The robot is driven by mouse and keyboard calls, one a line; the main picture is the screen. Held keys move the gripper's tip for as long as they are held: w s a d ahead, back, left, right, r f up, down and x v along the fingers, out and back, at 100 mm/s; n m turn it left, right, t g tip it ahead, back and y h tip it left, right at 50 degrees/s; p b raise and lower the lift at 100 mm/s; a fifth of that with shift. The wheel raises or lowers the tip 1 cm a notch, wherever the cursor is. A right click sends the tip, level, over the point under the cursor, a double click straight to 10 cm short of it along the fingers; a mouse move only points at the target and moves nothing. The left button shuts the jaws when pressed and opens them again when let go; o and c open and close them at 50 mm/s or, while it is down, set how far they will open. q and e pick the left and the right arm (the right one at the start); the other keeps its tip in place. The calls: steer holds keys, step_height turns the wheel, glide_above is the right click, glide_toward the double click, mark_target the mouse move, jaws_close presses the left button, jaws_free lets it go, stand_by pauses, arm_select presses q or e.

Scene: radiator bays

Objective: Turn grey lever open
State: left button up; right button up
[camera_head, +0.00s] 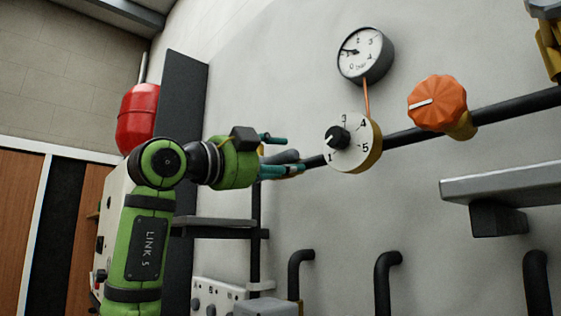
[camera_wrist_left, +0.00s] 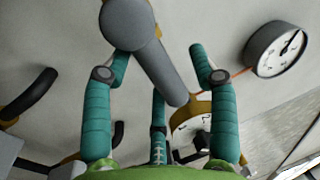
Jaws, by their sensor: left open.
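The grey lever (camera_wrist_left: 163,68) shows in the left wrist view as a round hub with a straight handle slanting down to the right. In the head view the grey lever (camera_head: 283,156) is mostly hidden behind my left gripper. My left gripper (camera_head: 291,155) has its teal fingers apart at the lever, in front of the wall pipe. In the left wrist view my left gripper (camera_wrist_left: 162,55) has a finger on each side of the handle and a third below. Whether any finger touches the handle I cannot tell. My right gripper does not show.
A white numbered dial (camera_head: 350,147) with a black knob sits on the pipe just right of my gripper. An orange knob (camera_head: 436,103) is farther right, and a round gauge (camera_head: 365,55) is above. A grey shelf (camera_head: 505,182) juts out lower right. A red tank (camera_head: 137,118) stands left.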

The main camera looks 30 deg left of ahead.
arm_select(q)
steer(key=v, duration=1.1)
steer(key=shift+s, duration=0.2)
steer(key=shift+a, duration=0.1)
steer(key=shift+f, duration=0.1)
